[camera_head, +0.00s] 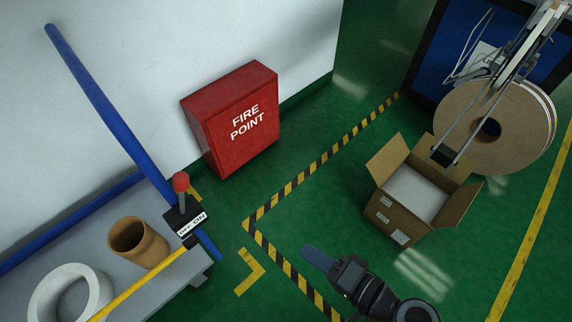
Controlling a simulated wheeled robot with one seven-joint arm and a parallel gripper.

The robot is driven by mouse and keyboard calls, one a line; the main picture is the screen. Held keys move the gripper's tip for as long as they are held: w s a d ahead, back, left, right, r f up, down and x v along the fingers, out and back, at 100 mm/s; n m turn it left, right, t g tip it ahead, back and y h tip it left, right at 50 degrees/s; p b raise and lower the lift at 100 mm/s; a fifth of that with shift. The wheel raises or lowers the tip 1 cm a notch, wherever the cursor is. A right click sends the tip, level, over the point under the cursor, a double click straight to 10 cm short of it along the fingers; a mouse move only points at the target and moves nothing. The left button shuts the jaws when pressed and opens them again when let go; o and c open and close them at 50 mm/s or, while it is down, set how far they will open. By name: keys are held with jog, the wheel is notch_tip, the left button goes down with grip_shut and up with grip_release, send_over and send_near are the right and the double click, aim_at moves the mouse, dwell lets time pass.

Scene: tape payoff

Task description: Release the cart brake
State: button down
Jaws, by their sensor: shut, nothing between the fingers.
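The cart (170,293) is at the lower left, with a grey deck and a blue push handle (105,112) rising at its side. The brake lever, with a red knob (181,182), stands up from a black box (177,219) at the cart's corner. A white label (191,225) on the box seems to show lettering with "ON", small and tilted. My gripper (318,258) is at the bottom centre, to the right of the cart and apart from the lever. Its fingers are shut and empty, pointing up and left over the green floor.
A brown cardboard tube (150,252) and a white roll (42,303) are on the cart. A red fire point box (222,145) stands by the wall. An open carton (437,222) and a large tape reel (532,145) are at right.

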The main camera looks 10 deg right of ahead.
aim_at(180, 196)
jog(key=w+a+r+m+t+y, duration=0.1)
jog(key=w+a+r+m+y, duration=0.1)
jog(key=w+a+r+y, duration=0.3)
jog(key=w+a+r, duration=0.1)
jog(key=w+r, duration=0.1)
jog(key=w, duration=0.2)
jog(key=shift+a+y+p, duration=0.3)
jog(key=shift+a+p, duration=0.05)
jog(key=s+a+p+x, duration=0.2)
jog(key=p+x, duration=0.1)
jog(key=x, duration=0.9)
jog(key=shift+w+a+r, duration=0.15)
jog(key=shift+a+r, duration=0.05)
jog(key=shift+r, duration=0.1)
